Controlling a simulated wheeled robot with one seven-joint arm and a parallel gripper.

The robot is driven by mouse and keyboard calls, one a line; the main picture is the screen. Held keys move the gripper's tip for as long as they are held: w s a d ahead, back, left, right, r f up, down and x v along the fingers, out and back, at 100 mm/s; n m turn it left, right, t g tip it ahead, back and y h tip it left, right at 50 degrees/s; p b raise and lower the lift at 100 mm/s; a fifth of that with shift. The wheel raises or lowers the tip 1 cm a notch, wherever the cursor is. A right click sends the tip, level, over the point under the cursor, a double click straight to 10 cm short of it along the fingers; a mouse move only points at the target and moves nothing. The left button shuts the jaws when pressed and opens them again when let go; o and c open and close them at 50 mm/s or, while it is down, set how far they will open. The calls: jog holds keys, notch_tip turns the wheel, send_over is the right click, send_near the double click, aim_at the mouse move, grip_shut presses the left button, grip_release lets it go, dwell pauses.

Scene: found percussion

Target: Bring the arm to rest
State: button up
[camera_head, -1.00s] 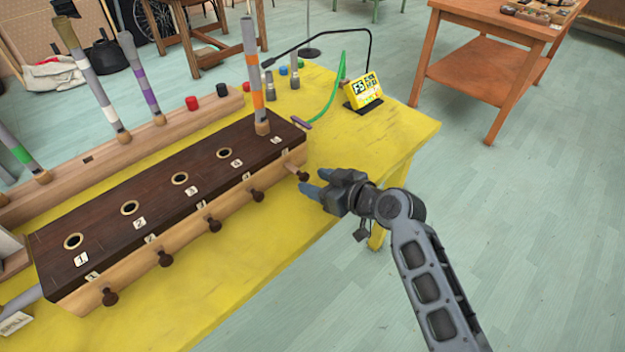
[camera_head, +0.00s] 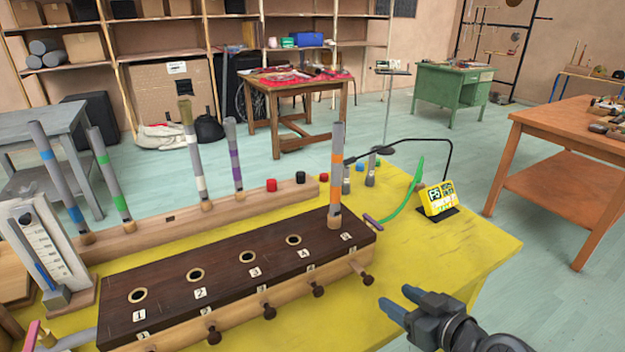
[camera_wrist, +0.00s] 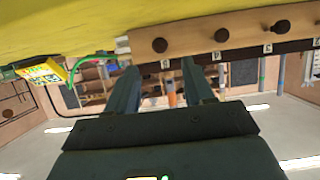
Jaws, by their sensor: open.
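My gripper (camera_head: 400,306) is in the lower right of the head view, in front of the yellow table's right part. Its two blue-grey fingers are apart and nothing is between them. In the wrist view the fingers (camera_wrist: 160,85) also stand apart, pointing towards the wooden block. The dark-topped block (camera_head: 218,272) has numbered holes and a row of knobs along its front. A grey tube with an orange band (camera_head: 336,180) stands upright at its right end. The gripper is apart from the nearest knob (camera_head: 367,279). Most of my arm is outside the head view.
The yellow table (camera_head: 440,250) carries a yellow display (camera_head: 438,199), a green strip (camera_head: 405,195) and a rear wooden rack (camera_head: 160,232) with several banded tubes. A gauge (camera_head: 45,245) stands at left. An orange-brown table (camera_head: 560,130) is at right. The floor between tables is clear.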

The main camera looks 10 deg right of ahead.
jog(key=s+a+f+m+h, duration=0.2)
jog(key=s, duration=0.8)
jog(key=s+a+f+m+h, duration=0.2)
jog(key=s+a, duration=0.1)
jog(key=s, duration=0.6)
jog(key=s+r+t, duration=0.1)
jog(key=s+r, duration=0.5)
jog(key=s, duration=0.4)
jog(key=s+d+r+t, duration=0.1)
jog(key=s+r, duration=0.6)
jog(key=s, duration=0.2)
jog(key=shift+s+d+r, duration=0.2)
jog(key=shift+s+r, duration=0.05)
jog(key=shift+s, duration=0.15)
